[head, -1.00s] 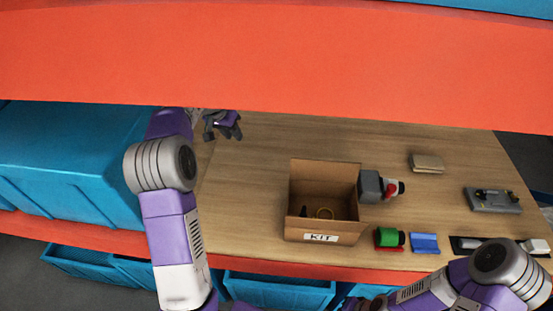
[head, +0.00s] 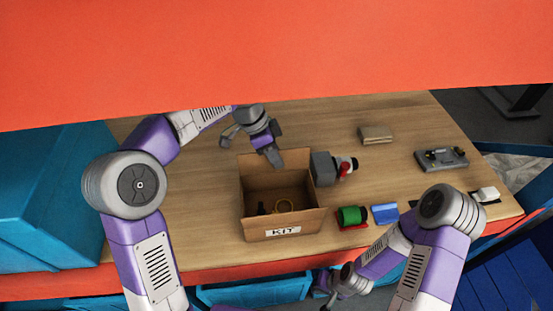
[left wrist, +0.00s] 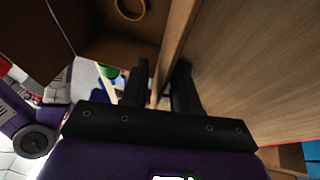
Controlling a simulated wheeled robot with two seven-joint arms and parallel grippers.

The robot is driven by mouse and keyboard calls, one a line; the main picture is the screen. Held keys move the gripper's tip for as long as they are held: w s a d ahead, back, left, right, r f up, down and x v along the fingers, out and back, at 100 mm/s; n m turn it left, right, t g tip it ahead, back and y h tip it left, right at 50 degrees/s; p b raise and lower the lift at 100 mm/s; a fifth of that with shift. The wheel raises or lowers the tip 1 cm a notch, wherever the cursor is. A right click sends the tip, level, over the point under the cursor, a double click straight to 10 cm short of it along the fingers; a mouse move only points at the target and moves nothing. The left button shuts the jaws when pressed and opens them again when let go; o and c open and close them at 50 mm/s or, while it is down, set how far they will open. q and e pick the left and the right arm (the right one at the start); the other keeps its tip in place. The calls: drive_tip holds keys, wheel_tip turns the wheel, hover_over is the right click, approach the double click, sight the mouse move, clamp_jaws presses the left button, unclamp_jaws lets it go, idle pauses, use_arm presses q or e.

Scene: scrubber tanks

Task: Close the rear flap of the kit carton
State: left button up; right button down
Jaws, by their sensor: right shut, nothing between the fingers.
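The kit carton (head: 255,232) is an open brown box on the table with a KIT label on its front. Its rear flap (head: 252,171) stands up at the back edge. My left gripper (head: 271,158) is at the top of this flap, fingers pointing down. In the left wrist view, the fingers (left wrist: 160,88) are apart, with a cardboard edge (left wrist: 176,45) running between them; whether they touch it I cannot tell. A yellow ring (head: 284,205) lies inside the carton. My right gripper (head: 331,298) is low at the front, away from the carton, shut and empty.
Right of the carton are a grey part with a red piece (head: 326,168), a green roll (head: 350,216) and a blue piece (head: 384,213). A tan block (head: 375,134) and a grey device (head: 441,158) lie further off. An orange beam (head: 270,60) crosses above.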

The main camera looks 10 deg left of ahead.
use_arm(q)
drive_tip(key=shift+d+f, duration=0.25)
drive_tip(key=shift+f, duration=0.35)
clamp_jaws()
idle(1.1)
